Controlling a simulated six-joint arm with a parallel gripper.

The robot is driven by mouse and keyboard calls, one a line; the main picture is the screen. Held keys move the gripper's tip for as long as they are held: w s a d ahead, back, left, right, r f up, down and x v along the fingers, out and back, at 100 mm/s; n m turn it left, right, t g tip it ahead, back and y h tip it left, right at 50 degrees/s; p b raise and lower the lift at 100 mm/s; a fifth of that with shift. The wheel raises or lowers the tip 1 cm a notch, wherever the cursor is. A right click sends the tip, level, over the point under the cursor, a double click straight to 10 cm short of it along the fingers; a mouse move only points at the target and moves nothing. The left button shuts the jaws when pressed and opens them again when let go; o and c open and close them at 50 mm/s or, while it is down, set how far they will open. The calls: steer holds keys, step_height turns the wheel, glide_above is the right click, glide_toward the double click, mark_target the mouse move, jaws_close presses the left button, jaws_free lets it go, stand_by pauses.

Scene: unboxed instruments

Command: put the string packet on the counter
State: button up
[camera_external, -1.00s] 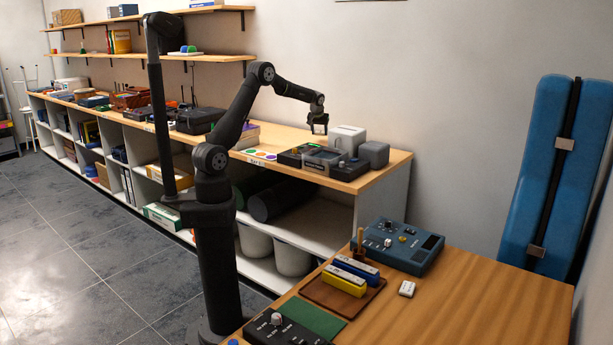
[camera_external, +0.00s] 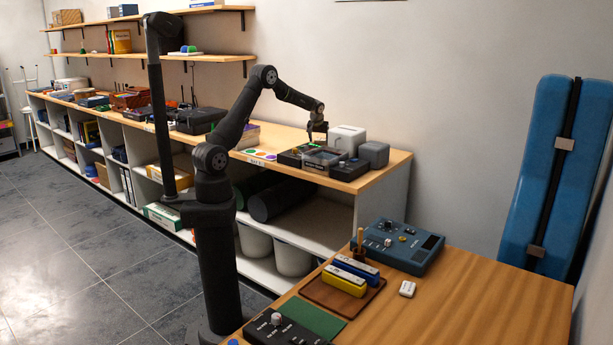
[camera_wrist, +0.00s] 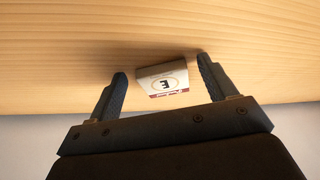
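My gripper (camera_wrist: 161,68) is open, with one finger on each side of the packet. A gap shows at the left finger; the packet's right end is close to the right finger, and I cannot tell whether they touch. In the external view my gripper (camera_external: 317,139) is low over the wooden back counter (camera_external: 385,170), behind the dark devices. The packet cannot be made out there.
Dark devices (camera_external: 320,160) sit in front of my gripper, and two grey boxes (camera_external: 347,138) stand right of it. The near table (camera_external: 470,310) holds a blue instrument (camera_external: 400,245), harmonica-like blocks (camera_external: 345,280) and a small white block (camera_external: 407,288). Its right side is clear.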

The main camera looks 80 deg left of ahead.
steer(key=shift+r, duration=0.15)
steer(key=v, duration=1.2)
steer(key=x, duration=1.2)
steer(key=shift+f, duration=0.3)
step_height(320, 180, up, 3)
steer(key=shift+r, duration=0.65)
